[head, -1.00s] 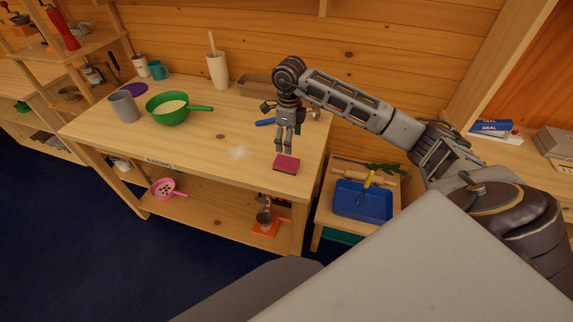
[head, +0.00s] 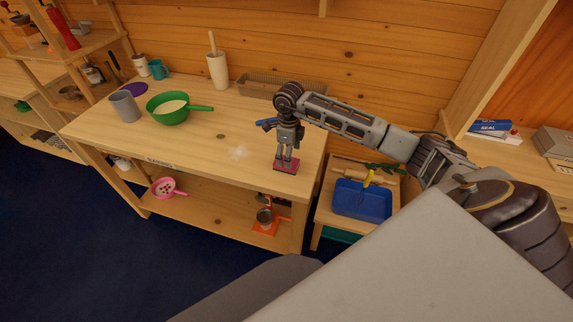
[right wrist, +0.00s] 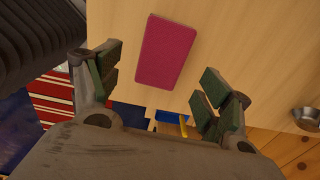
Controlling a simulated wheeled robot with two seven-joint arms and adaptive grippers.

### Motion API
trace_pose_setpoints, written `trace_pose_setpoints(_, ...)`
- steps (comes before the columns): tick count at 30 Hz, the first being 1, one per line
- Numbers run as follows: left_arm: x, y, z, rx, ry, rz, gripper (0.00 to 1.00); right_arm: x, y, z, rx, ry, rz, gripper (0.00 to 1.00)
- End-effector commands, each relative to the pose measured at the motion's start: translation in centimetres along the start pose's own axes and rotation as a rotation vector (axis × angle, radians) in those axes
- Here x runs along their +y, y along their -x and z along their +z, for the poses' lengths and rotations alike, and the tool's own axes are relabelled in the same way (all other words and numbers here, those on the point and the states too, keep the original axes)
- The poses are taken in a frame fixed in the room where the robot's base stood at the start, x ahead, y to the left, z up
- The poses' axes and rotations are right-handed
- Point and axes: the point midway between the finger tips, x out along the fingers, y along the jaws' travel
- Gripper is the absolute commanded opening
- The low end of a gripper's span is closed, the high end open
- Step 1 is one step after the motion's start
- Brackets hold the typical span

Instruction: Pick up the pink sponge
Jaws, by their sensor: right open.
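The pink sponge (head: 279,169) lies flat on the wooden table near its front right corner. In the right wrist view the sponge (right wrist: 167,51) is a dark pink rectangle, slightly tilted, ahead of and between the two fingers. My right gripper (head: 285,161) points down over the sponge and hides part of it in the head view. It is open, with its fingers (right wrist: 158,85) spread apart on either side and nothing between them. Whether the fingertips touch the sponge cannot be told. My left gripper is not in view.
A blue tray (head: 362,199) sits on a lower stand to the right.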

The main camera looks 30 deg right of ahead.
Motion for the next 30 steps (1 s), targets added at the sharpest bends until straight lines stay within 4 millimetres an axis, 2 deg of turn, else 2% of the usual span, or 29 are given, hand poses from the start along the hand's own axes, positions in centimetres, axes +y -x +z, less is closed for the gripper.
trace_pose_setpoints(5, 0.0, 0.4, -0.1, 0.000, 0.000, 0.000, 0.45, 0.1, -0.9, 0.1, 0.002, 0.000, 0.002, 0.79)
trace_pose_setpoints(17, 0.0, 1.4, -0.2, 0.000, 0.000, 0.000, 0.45, -0.1, -4.8, 0.3, 0.001, -0.001, 0.002, 0.79)
trace_pose_setpoints(30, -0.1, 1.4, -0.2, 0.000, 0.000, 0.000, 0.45, -0.1, -5.2, 0.3, 0.000, 0.000, 0.000, 0.79)
